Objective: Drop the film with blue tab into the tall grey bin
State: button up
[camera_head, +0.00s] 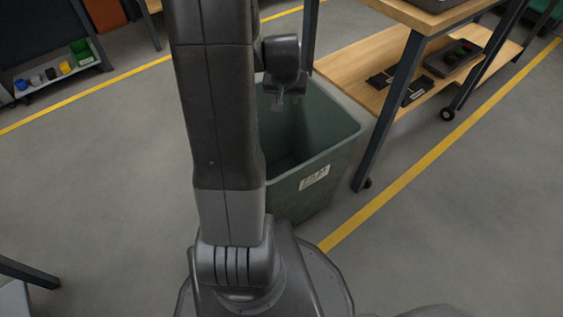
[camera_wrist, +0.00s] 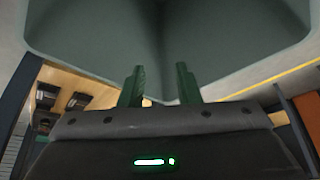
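The tall grey bin (camera_head: 308,192), slightly greenish with a white label on its front, stands on the floor just beyond my arm. In the wrist view its smooth walls (camera_wrist: 90,35) fill the top. My gripper (camera_head: 278,103) hangs over the bin's opening, near its left side. In the wrist view its two fingers (camera_wrist: 161,84) are apart with nothing visible between them. No film with blue tab shows in either view. The bin's floor is dark and partly hidden by my arm, so I cannot tell what lies inside.
A wooden workbench with dark legs (camera_head: 388,110) and a lower shelf (camera_head: 345,70) stands right of the bin, close to its rim. Dark flat items (camera_head: 402,88) and a control box (camera_head: 453,58) lie on the shelf.

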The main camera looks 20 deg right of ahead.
jog(key=p+v, duration=0.1)
jog(key=v, duration=0.4)
jog(key=w+b+x, duration=0.1)
jog(key=b+x, duration=0.1)
jog(key=x, duration=0.9)
jog(key=shift+d+r, duration=0.2)
jog(key=shift+d, duration=0.1)
dwell(0.4)
